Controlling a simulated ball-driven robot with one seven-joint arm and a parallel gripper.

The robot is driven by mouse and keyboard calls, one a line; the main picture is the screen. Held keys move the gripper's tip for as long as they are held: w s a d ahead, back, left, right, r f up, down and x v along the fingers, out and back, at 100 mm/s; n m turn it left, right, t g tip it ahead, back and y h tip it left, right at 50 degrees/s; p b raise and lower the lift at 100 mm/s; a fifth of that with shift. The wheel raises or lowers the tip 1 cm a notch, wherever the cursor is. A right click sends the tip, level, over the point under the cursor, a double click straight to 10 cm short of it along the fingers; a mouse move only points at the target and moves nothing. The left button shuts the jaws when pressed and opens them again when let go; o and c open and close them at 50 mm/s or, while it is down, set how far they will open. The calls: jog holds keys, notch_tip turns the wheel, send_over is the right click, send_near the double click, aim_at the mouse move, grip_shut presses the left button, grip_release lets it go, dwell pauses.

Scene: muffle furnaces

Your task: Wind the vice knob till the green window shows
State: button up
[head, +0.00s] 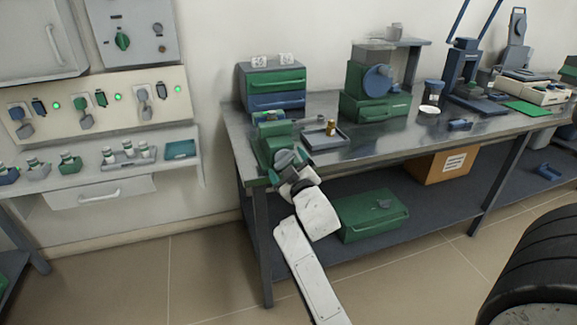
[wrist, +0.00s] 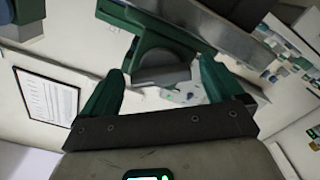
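The green vice (head: 277,140) stands at the front left corner of the bench, with a grey round knob (head: 284,157) facing me. In the wrist view, the vice's green body (wrist: 165,28) fills the top and the grey knob (wrist: 163,70) lies between my fingers. My gripper (head: 291,166) is at the knob. In the wrist view, my gripper (wrist: 160,68) has its two green fingers spread, one on each side of the knob, with a gap showing on both sides. Whether a fingertip touches it I cannot tell. I cannot make out a green window on the vice.
A small tray (head: 325,139) with a brass-coloured piece lies right of the vice. A drawer box (head: 273,88) and a green machine (head: 373,95) stand behind. A green case (head: 371,213) is on the lower shelf. A wall panel (head: 100,105) with green lights hangs at left.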

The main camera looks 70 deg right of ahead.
jog(key=c, duration=0.9)
jog(key=shift+m+b, duration=0.8)
jog(key=shift+m, duration=0.6)
jog(key=shift+c, duration=0.2)
jog(key=shift+f, duration=0.1)
jog(key=o, duration=1.1)
jog(key=shift+c, duration=0.2)
jog(key=shift+a, duration=0.1)
jog(key=b+v, duration=0.1)
jog(key=v, duration=0.9)
jog(key=shift+s+a, duration=0.25)
jog(key=shift+s, duration=0.05)
